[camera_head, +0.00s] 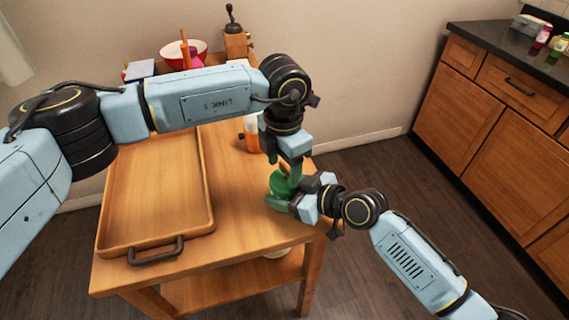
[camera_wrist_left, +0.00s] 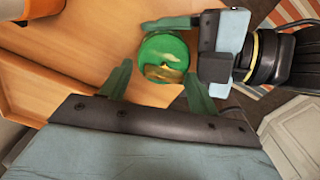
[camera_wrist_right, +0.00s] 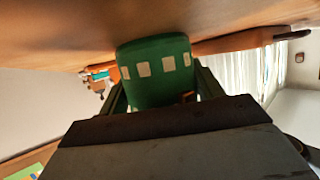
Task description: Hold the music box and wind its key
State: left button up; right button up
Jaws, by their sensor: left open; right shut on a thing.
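The music box is a green cylinder (camera_head: 279,184) on the right part of the wooden table. In the right wrist view the green music box (camera_wrist_right: 155,75) has pale square patches round its side. My right gripper (camera_head: 283,200) is shut on its side. My left gripper (camera_head: 292,176) points down just above it. In the left wrist view the music box's round green top (camera_wrist_left: 163,57) with a gold-coloured piece, perhaps the key, lies ahead of my left gripper (camera_wrist_left: 157,85), whose fingers are apart with nothing between them.
A large wooden tray (camera_head: 205,190) with a dark handle takes up the table's left side. An orange and white container (camera_head: 251,133) stands behind the music box. A red and white bowl (camera_head: 184,52) and a grinder (camera_head: 236,40) stand at the back. The table's right edge is close to the music box.

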aim_at(284, 174)
pick_arm(q)
jog(key=shift+s+d, duration=0.3)
jog(key=shift+r, duration=0.2)
notch_tip(284, 174, up, 12)
jog(key=shift+w+a+f, duration=0.15)
jog(key=shift+w+a, duration=0.05)
jog(key=shift+a, duration=0.05)
pick_arm(e)
jog(key=o, duration=1.1)
